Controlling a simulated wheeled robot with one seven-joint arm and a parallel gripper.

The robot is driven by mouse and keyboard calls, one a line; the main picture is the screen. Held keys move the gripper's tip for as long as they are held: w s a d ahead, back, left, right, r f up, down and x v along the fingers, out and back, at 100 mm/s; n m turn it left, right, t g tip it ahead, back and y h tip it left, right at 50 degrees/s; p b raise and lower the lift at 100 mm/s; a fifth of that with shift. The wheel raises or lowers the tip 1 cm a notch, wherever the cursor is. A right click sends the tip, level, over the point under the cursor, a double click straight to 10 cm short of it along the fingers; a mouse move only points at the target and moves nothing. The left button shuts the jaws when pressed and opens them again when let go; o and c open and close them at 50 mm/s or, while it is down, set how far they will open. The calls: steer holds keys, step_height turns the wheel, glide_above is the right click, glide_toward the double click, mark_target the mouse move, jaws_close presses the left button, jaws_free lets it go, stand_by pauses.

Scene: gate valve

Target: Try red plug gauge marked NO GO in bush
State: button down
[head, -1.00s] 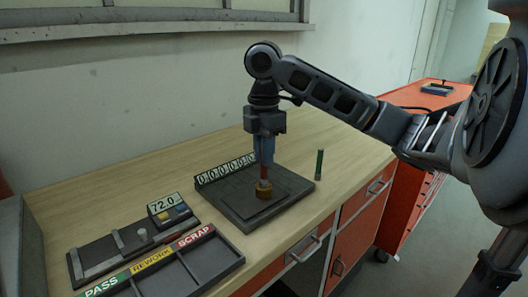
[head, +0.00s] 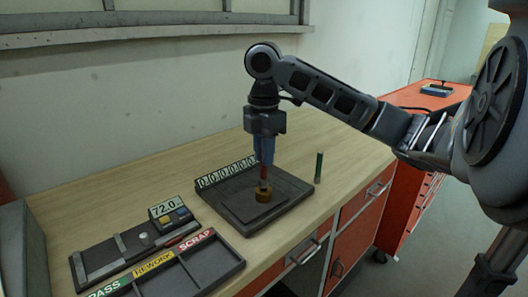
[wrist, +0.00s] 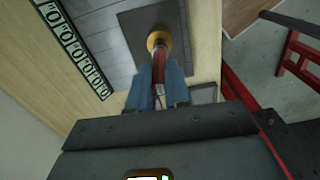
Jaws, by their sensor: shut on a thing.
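My gripper (head: 264,164) points down over the dark fixture plate (head: 237,206) and is shut on the red plug gauge (head: 264,174). The gauge is upright, and its lower end meets the brass bush (head: 264,195) on the plate. How far the end is inside the bush I cannot tell. The wrist view shows the red gauge (wrist: 159,68) between the blue fingers, its end at the bush (wrist: 157,40). The NO GO marking cannot be read.
A green cylinder (head: 319,167) stands upright right of the plate. A numbered strip (head: 226,171) runs along the plate's back edge. A tray labelled PASS, REWORK and SCRAP (head: 205,268) and a gauge block reading 72.0 (head: 166,207) are at front left.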

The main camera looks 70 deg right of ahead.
steer(key=shift+r, duration=0.4)
steer(key=shift+r+p, duration=1.15)
steer(key=shift+r, duration=1.25)
